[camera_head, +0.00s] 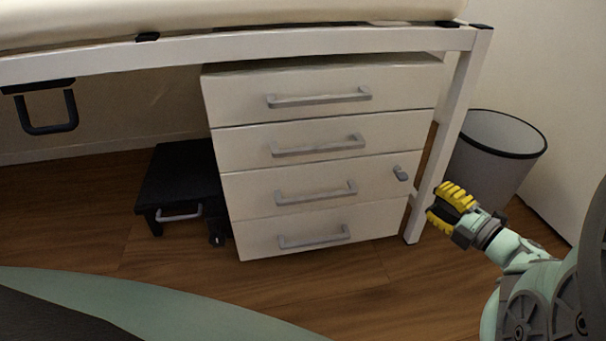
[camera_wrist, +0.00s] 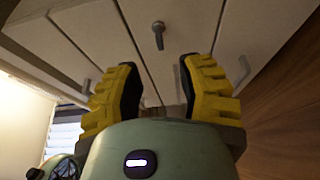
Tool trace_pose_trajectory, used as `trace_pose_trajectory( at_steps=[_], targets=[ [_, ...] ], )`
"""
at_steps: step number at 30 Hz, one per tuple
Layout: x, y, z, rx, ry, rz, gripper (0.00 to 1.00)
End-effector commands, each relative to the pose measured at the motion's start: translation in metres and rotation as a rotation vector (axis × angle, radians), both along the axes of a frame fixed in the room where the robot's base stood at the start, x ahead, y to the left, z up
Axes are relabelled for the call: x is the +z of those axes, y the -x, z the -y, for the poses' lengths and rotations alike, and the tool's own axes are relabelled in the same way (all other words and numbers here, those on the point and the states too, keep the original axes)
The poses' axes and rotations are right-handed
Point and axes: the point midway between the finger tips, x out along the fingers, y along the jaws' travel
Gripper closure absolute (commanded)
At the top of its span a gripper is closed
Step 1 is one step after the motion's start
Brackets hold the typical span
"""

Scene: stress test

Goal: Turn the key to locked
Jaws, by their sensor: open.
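A small grey key (camera_head: 400,173) sticks out of the right side of a white four-drawer cabinet's front (camera_head: 230,150), on the third drawer down. In the wrist view the key (camera_wrist: 158,36) shows beyond my fingertips, near the middle top, between them and apart from both. My gripper (camera_head: 440,205), with yellow ridged fingers, is to the right of and below the key in the head view. In the wrist view my gripper (camera_wrist: 160,80) is open, with nothing between its fingers. I cannot tell the lock's marks.
A white desk leg (camera_head: 450,140) stands at the cabinet's right, close behind my gripper. A grey waste bin (camera_head: 490,160) is further right. A black low stool (camera_head: 178,175) stands left of the cabinet. The wooden floor (camera_head: 300,285) in front is clear.

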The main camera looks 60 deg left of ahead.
Motion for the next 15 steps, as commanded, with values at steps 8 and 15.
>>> trace_pose_trajectory(
  at_steps=[8,15],
  targets=[
    [0.000,-0.001,0.029,-0.002,-0.001,0.001,0.62],
    [0.001,-0.001,0.031,-0.002,-0.001,0.002,0.62]
  ],
)
